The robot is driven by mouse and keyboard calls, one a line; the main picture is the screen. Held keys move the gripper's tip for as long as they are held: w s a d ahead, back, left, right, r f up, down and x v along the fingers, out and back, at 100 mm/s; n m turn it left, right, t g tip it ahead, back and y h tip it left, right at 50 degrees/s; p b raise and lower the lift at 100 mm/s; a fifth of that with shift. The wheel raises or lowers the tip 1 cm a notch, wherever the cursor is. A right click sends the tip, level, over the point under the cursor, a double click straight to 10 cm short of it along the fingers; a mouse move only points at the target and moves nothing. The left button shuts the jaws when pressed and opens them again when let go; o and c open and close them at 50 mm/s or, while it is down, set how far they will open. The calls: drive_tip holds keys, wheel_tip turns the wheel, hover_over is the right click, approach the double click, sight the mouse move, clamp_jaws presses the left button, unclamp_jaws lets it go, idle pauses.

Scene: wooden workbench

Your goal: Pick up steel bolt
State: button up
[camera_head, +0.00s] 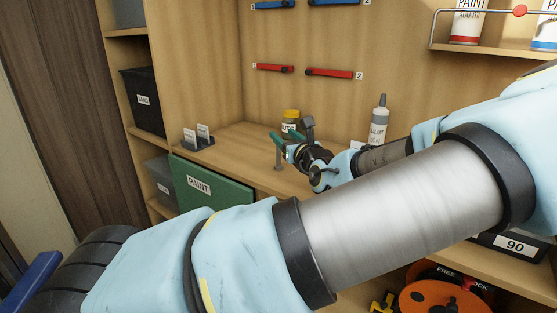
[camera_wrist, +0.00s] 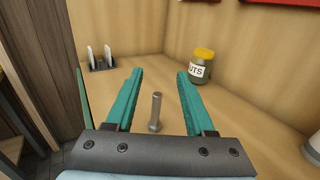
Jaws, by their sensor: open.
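The steel bolt (camera_wrist: 156,112) is a thin grey rod standing upright on the wooden workbench, with its wider end at the bottom. In the wrist view it stands between the two teal fingers of my gripper (camera_wrist: 159,75), apart from both. The fingers are open and nothing is held. In the head view my gripper (camera_head: 281,136) is over the bench, and the bolt (camera_head: 278,158) shows as a small grey upright shape just below the fingers. Its upper part there is partly hidden by the fingers.
A yellow-lidded jar labelled as nuts (camera_wrist: 203,66) stands behind the bolt to the right. A small dark holder with white cards (camera_wrist: 101,62) stands at the back left. A grey sealant bottle (camera_head: 379,122) stands right of my gripper. A green paint panel (camera_head: 225,187) is below the bench edge.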

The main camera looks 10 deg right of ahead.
sight(277, 154)
wheel_tip(277, 154, down, 7)
drive_tip(key=shift+r+p, duration=0.1)
drive_tip(key=shift+p, duration=0.35)
drive_tip(key=shift+w+f, duration=0.15)
drive_tip(key=shift+f, duration=0.2)
drive_tip(key=w+p, duration=0.1)
drive_tip(key=w, duration=0.2)
drive_tip(key=w+a+p, duration=0.1)
drive_tip(key=w, duration=0.3)
drive_tip(key=shift+a, duration=0.2)
clamp_jaws()
